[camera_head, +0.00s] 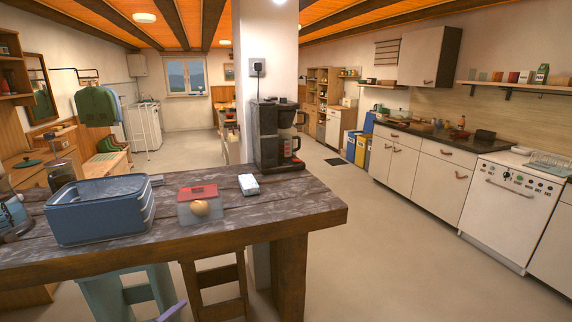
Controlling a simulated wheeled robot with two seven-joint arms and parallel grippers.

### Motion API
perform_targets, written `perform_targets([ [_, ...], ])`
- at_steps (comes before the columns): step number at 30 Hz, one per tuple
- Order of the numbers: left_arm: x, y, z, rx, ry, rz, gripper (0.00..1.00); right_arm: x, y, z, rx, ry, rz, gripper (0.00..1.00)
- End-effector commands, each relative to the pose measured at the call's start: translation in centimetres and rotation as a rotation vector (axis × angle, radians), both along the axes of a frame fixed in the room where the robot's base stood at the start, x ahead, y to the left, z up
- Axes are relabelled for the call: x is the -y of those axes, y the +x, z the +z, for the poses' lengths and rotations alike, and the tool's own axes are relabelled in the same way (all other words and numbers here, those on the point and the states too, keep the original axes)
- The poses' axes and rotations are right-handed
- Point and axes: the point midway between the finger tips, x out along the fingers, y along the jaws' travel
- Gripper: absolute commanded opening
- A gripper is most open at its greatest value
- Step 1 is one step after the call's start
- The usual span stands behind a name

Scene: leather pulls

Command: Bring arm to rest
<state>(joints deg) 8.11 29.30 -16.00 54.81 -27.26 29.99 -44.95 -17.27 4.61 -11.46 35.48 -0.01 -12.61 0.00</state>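Neither of my grippers shows in the head view, and no arm of mine can be made out. Cream lower cabinets (440,185) with brown leather pulls stand along the right wall. Their doors and drawers look closed. A dark wooden table (290,207) stands in front at the left.
On the table are a blue bin (100,212), a clear red-lidded box (198,204), a white packet (248,184) and a black coffee maker (270,135) by the pillar. Stools (215,282) stand under the front edge. The floor (400,265) to the right is clear.

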Motion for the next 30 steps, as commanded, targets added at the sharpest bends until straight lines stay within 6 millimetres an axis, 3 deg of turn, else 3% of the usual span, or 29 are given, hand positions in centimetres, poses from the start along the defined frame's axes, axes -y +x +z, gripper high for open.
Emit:
perform_targets([
  [1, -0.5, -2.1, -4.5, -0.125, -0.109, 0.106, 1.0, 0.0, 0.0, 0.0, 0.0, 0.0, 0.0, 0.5],
  [5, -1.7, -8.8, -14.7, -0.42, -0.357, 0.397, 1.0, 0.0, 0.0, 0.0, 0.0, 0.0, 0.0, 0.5],
  [6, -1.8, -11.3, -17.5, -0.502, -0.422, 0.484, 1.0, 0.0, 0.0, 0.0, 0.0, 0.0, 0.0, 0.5],
  [8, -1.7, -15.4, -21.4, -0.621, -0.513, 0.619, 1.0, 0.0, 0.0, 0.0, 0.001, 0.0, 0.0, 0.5],
  [12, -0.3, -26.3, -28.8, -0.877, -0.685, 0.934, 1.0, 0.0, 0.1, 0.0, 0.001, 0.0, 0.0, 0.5],
  [15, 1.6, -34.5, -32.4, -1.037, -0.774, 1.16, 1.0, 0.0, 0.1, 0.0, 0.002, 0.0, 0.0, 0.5],
  [18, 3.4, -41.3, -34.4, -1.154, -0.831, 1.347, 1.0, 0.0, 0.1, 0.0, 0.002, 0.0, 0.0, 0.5],
  [21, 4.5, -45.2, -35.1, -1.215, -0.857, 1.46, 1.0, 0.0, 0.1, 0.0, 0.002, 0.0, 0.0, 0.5],
  [24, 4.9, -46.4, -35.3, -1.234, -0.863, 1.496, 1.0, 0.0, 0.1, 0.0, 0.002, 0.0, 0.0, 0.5],
  [30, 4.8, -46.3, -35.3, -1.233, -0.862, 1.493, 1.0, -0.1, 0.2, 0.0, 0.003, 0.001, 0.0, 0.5],
])
